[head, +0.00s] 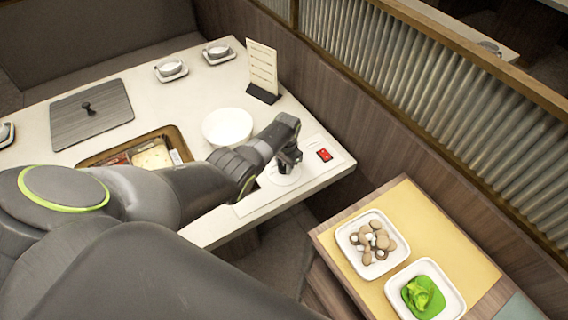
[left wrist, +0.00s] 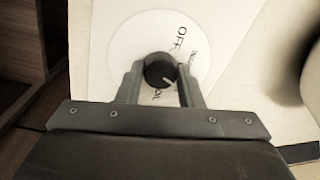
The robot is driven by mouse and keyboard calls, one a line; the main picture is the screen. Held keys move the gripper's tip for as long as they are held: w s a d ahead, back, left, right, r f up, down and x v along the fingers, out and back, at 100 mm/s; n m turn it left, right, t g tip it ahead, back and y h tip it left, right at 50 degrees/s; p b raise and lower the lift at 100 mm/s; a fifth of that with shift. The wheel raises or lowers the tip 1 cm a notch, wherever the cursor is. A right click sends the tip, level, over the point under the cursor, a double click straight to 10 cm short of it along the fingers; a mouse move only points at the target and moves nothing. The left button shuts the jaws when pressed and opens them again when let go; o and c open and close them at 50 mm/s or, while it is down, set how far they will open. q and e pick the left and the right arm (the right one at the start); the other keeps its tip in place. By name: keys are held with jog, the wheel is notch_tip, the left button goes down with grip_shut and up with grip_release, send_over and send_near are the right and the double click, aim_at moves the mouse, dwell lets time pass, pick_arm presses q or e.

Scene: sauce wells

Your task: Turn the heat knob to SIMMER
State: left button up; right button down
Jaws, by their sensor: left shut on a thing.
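The heat knob (left wrist: 160,72) is a dark round knob with a light pointer line, on a white dial disc (left wrist: 135,40) printed with OFF and other words partly hidden. In the left wrist view the pointer line aims toward the lower right; I cannot read which word it meets. My left gripper (left wrist: 158,80) has its two fingers on either side of the knob, shut on it. In the head view my left gripper (head: 287,160) points down over the dial (head: 283,177) at the table's near right corner and hides the knob. My right gripper is not in view.
A red switch (head: 324,155) sits right of the dial. A white bowl (head: 228,126) stands left of my gripper, and a menu stand (head: 262,72) behind. A side table (head: 440,228) holds a plate of mushrooms (head: 372,243) and a plate of greens (head: 425,292).

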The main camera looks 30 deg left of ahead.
pick_arm(q)
jog(key=shift+m, duration=0.4)
jog(key=o, duration=1)
jog(key=shift+c, duration=0.2)
jog(key=shift+r+p, duration=0.4)
jog(key=shift+r, duration=0.2)
notch_tip(320, 180, up, 7)
jog(key=shift+d+r+p, duration=0.1)
jog(key=shift+d+p, duration=0.05)
jog(key=shift+p, duration=0.8)
notch_tip(320, 180, up, 9)
jog(key=shift+s+d, duration=0.15)
jog(key=shift+d, duration=0.1)
